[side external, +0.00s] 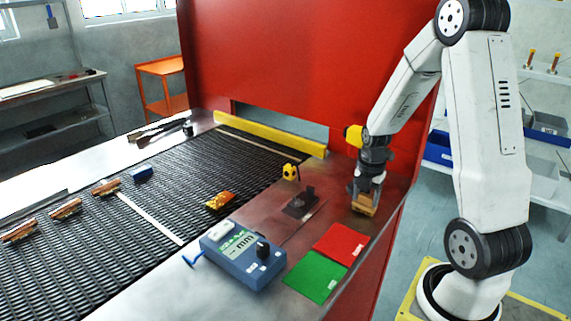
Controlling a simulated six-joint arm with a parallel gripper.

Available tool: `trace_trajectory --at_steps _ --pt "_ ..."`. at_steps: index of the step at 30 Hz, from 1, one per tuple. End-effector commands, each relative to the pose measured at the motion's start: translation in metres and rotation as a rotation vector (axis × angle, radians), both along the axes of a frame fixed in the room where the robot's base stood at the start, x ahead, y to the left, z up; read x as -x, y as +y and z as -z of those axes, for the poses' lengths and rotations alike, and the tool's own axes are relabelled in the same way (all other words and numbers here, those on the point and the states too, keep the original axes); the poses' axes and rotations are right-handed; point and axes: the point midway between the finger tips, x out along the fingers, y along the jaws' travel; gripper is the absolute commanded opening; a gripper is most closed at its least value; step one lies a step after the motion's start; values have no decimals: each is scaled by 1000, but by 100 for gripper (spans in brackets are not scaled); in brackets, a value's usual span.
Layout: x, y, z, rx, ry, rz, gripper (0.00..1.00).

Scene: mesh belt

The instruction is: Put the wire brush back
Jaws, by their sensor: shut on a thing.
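My gripper (363,190) points down over the right side of the metal ledge, near the red housing. It is shut on a tan, wood-coloured block (364,206), which looks like the wire brush. The fingers hide its upper part, and no bristles can be made out. The block is at or just above the ledge; I cannot tell whether it touches. A small dark holder (300,203) sits on the ledge to the left of my gripper; I cannot tell if it belongs to the brush.
A blue meter box (242,256), a red pad (341,243) and a green pad (315,281) lie in front. A small yellow device (291,172) stands by the belt edge. The dark mesh belt (170,215) carries an orange-brown part (220,201) and several copper-coloured parts (65,209).

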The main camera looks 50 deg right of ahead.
Motion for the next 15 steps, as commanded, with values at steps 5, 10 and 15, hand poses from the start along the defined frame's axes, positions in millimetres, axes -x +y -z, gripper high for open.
trace_trajectory --at_steps 5,10,15 --pt "0 0 5 0 0 0 17" --pt "0 0 5 0 0 0 17" --pt "0 0 8 0 0 0 17"
